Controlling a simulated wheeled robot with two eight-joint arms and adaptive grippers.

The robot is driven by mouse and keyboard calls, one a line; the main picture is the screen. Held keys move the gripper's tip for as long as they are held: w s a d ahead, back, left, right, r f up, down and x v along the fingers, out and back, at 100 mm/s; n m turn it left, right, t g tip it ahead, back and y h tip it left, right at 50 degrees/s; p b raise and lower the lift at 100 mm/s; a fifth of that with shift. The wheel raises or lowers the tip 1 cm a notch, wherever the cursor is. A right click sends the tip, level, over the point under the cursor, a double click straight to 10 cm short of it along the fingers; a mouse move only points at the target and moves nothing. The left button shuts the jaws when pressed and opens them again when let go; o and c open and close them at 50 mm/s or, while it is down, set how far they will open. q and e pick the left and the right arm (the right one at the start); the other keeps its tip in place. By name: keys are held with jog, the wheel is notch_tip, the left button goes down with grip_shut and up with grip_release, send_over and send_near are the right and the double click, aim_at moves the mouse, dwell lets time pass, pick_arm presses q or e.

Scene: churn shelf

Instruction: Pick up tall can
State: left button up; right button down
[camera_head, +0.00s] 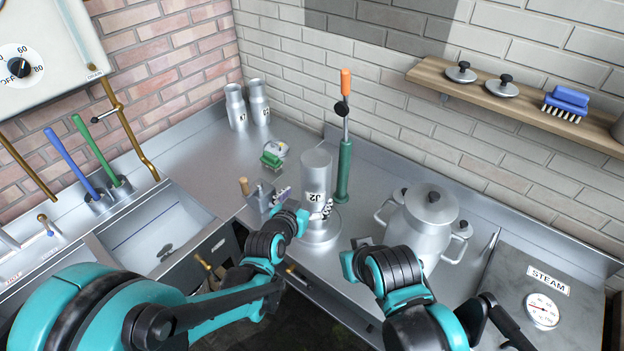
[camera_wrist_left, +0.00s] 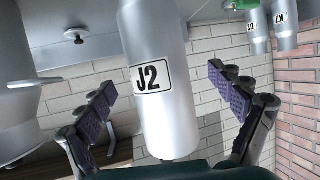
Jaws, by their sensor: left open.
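The tall can (camera_head: 316,172) is a plain silver cylinder labelled J2. It stands upright on a round metal base on the steel counter, and its foot is partly hidden. My left gripper (camera_head: 306,203) is open, with its fingers on either side of the can. In the left wrist view the can (camera_wrist_left: 160,60) fills the middle, between the two spread fingers of the gripper (camera_wrist_left: 165,85). Gaps show between both fingers and the can there. My right arm reaches in at the lower right, but its fingers do not show.
A green post with an orange handle (camera_head: 345,85) stands close behind the can. A small wooden-handled tool (camera_head: 246,187) and a green device (camera_head: 271,158) lie left of it. A lidded churn (camera_head: 428,220) stands right. Two milk cans (camera_head: 236,105) stand at the back left.

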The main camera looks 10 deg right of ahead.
pick_arm(q)
jog(key=shift+x, duration=0.75)
jog(key=b+x, duration=0.1)
jog(key=x, duration=0.4)
jog(key=shift+s+d+b, duration=0.1)
jog(key=shift+d+b, duration=0.1)
jog(key=shift+b, duration=0.15)
jog(key=shift+r, duration=0.15)
jog(key=shift+c, duration=0.6)
jog(key=c, duration=1.4)
jog(key=shift+r, duration=0.1)
